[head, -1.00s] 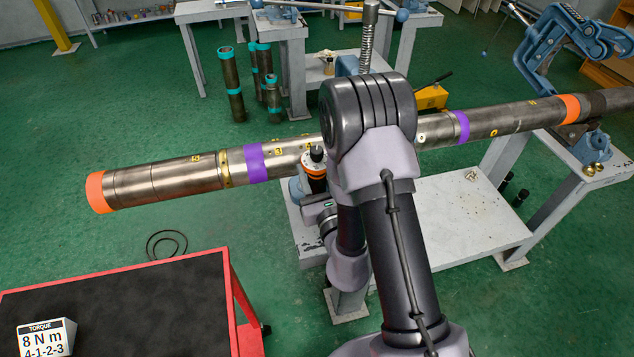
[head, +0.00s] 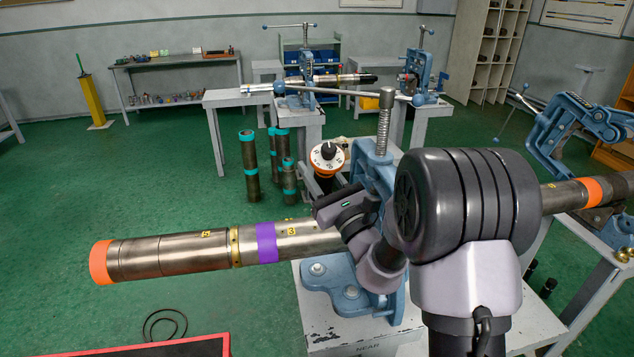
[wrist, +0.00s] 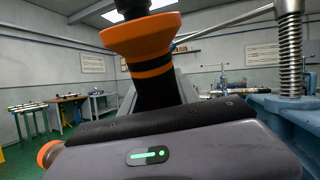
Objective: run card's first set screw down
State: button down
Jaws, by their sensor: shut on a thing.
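My gripper (head: 322,196) is shut on a torque screwdriver with an orange and black body and a white dial (head: 327,157). The tool is lifted above the far side of the pipe (head: 185,252), beside the near vise (head: 375,180). The wrist view shows the screwdriver's orange collar (wrist: 140,35) above my gripper. The pipe has an orange end, a brass ring, a purple band (head: 266,242) and yellow tags, with 5 and 3 readable. My arm hides the pipe's middle and its other tags. The tool's tip is hidden. The card is not in view now.
The red-edged cart (head: 150,347) barely shows at the bottom. Teal-banded pipes (head: 249,165) stand on the floor behind. Another blue vise (head: 580,115) is at the right. Benches with more vises stand farther back. The floor at left is open.

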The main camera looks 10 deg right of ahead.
jog(key=shift+w+f+b, duration=0.3)
jog(key=shift+f+b, duration=0.2)
jog(key=shift+f, duration=0.2)
jog(key=shift+w+f+b, duration=0.35)
jog(key=shift+f+b, duration=0.1)
jog(key=shift+f, duration=0.25)
jog(key=shift+w+f+b, duration=0.3)
jog(key=shift+f+b, duration=0.2)
jog(key=shift+f, duration=0.2)
jog(key=shift+w+f, duration=0.15)
jog(key=shift+f, duration=0.15)
jog(key=shift+w+f+b, duration=0.1)
jog(key=shift+f+b, duration=0.35)
jog(key=shift+b, duration=0.1)
dwell(0.8)
jog(key=shift+r, duration=0.1)
dwell(1.0)
